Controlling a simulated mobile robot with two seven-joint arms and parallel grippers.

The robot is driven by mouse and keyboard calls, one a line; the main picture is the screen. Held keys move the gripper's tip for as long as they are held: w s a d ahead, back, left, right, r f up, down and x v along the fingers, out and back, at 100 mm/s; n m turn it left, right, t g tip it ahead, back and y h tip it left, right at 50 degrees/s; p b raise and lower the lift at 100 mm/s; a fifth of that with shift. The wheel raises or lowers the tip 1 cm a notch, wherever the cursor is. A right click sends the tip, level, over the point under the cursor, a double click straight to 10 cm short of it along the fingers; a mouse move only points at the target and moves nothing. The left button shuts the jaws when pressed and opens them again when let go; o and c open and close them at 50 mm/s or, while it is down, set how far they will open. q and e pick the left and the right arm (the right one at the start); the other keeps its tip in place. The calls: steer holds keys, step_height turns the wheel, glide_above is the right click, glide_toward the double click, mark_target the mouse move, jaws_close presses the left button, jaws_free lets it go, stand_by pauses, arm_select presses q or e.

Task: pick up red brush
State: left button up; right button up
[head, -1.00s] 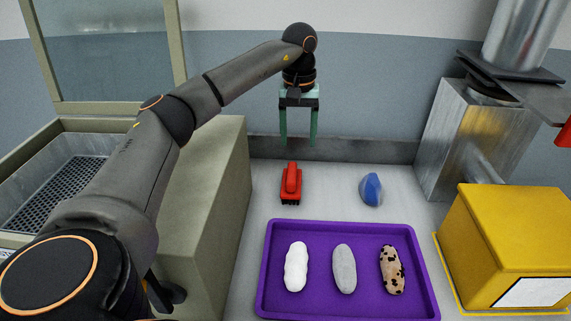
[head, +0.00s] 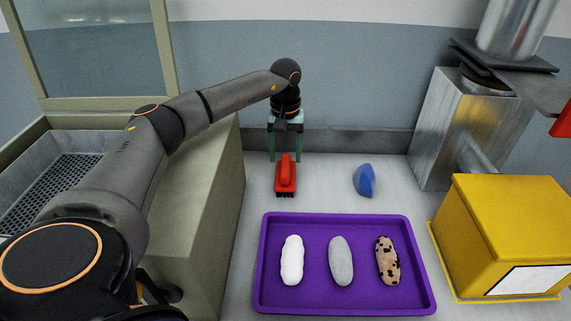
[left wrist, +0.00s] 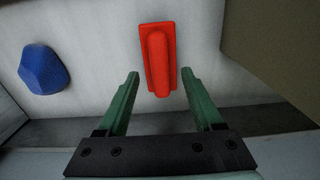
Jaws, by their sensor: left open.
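The red brush (head: 286,178) lies on the grey table behind the purple tray, its long side pointing towards the back wall. My left gripper (head: 285,160) is open and empty, pointing down at the far end of the brush. In the left wrist view the brush (left wrist: 158,60) shows from above, with the two green fingers of the gripper (left wrist: 160,82) apart on either side of its near end. A gap shows between each finger and the brush; no contact is visible. My right gripper is not in view.
A blue object (head: 364,180) lies to the right of the brush, also in the left wrist view (left wrist: 44,69). The purple tray (head: 345,305) in front holds white, grey and spotted rolls. A yellow box (head: 500,225) stands right. A beige machine side (head: 205,215) stands left.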

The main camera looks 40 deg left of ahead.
arm_select(q)
steer(key=shift+f, duration=1.35)
jaws_close()
steer(key=shift+r, duration=0.1)
